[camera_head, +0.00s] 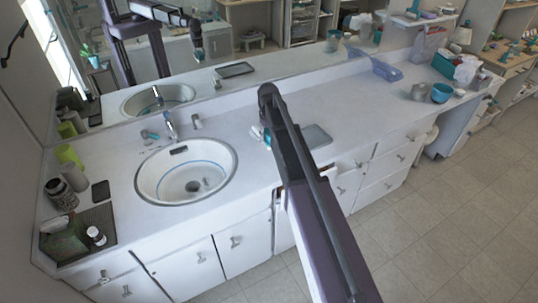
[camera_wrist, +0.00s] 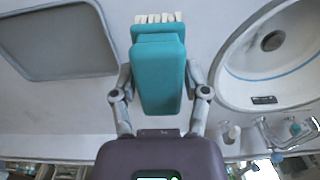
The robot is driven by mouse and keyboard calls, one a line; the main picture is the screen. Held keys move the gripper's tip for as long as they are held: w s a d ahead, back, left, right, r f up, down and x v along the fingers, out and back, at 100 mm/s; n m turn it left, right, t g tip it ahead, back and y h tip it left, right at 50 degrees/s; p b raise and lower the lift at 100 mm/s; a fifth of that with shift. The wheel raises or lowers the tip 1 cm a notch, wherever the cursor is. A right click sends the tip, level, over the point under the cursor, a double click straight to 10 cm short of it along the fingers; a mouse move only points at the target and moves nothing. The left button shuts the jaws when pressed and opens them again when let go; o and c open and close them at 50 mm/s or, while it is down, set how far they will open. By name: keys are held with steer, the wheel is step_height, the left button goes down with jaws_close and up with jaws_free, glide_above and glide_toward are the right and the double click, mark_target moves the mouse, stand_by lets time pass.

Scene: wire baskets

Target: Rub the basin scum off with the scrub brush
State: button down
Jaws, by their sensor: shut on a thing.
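The scrub brush (camera_wrist: 158,75) has a teal body and a row of white bristles. My gripper (camera_wrist: 160,88) is shut on it, with one finger on each side. In the head view a small teal and white part of the brush (camera_head: 267,139) shows beside my arm, which hides most of the gripper. The brush is over the counter, right of the basin (camera_head: 229,153) and apart from it. The white oval basin also shows at the right of the wrist view (camera_wrist: 226,62). A thin bluish line runs around its inner wall, with a dark drain at the bottom.
A faucet (camera_head: 170,126) stands behind the basin. A grey tray (camera_head: 316,136) lies right of my arm. Cups, a dark phone (camera_head: 101,190) and a dark mat (camera_head: 102,219) with bottles are at the left. The counter between basin and arm is clear. A mirror rises behind.

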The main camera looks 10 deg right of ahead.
steer(key=shift+r+p, duration=0.65)
steer(key=shift+r, duration=0.15)
steer(key=c, duration=0.7)
jaws_free()
jaws_close()
steer(key=shift+s, duration=0.1)
